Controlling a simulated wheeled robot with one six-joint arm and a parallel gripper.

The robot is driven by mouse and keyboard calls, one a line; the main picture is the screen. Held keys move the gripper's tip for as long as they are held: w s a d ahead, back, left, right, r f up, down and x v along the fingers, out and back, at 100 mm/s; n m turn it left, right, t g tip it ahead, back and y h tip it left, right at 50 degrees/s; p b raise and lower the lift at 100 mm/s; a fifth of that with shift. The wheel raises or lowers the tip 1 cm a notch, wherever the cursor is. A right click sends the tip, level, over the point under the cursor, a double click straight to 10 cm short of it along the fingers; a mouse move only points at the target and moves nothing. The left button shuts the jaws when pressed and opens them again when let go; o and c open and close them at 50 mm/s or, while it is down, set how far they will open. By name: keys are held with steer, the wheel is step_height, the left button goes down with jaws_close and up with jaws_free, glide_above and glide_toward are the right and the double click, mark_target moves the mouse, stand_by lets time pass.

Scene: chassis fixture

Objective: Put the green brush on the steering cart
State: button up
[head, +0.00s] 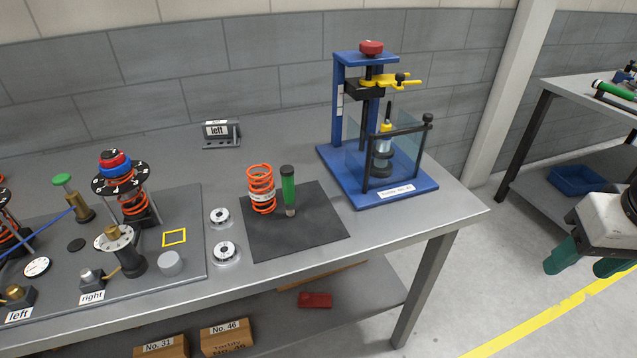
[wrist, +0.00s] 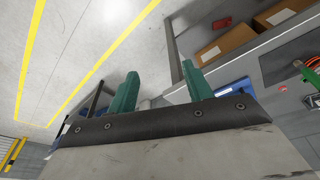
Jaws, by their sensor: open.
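A green cylinder with a black top (head: 289,190) stands upright on a dark mat on the bench. A green handle-like thing (head: 612,91) lies on the grey table at the right edge, partly cut off. I cannot tell which of the two is the green brush. No label marks the steering cart; the grey table at the right (head: 575,85) may be it, and only part of it shows. My gripper (head: 590,262) has green fingers, spread and empty, over the floor right of the bench. The wrist view also shows my gripper (wrist: 157,76), with nothing between the fingers.
An orange spring (head: 261,188) stands beside the cylinder on the mat (head: 300,235). A blue press (head: 340,100) stands behind on the right. A fixture board (head: 190,255) fills the bench's left. Cardboard boxes (head: 225,338) sit on the lower shelf. Floor between bench and right table is clear.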

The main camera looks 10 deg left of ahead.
mark_target(291, 177)
steer(key=w+a+f+n+t+y, duration=0.1)
steer(key=w+a+f+t, duration=0.1)
steer(key=w+a, duration=0.35)
steer(key=w+a+f+n+t, duration=0.2)
steer(key=w, duration=0.7)
steer(key=w+a+f+n+t+y, duration=0.1)
steer(key=w+a+t+y, duration=0.15)
steer(key=a, duration=0.35)
steer(key=w+a+f+n+t+y, duration=0.1)
steer(key=w+a+n+y, duration=0.1)
steer(key=w+a, duration=0.3)
steer(key=s+a+f+n+y, duration=0.25)
steer(key=a+y, duration=0.25)
steer(key=a, duration=0.5)
steer(key=s+a+f+n+y, duration=0.1)
steer(key=s+a+n+y, duration=0.2)
steer(key=a, duration=0.6)
steer(key=shift+m+t+y, duration=0.25)
steer(key=shift+m+y, duration=0.4)
steer(key=x, duration=0.7)
steer(key=shift+w+a+r, duration=0.15)
steer(key=shift+a, duration=0.25)
jaws_close()
steer(key=shift+r, duration=0.1)
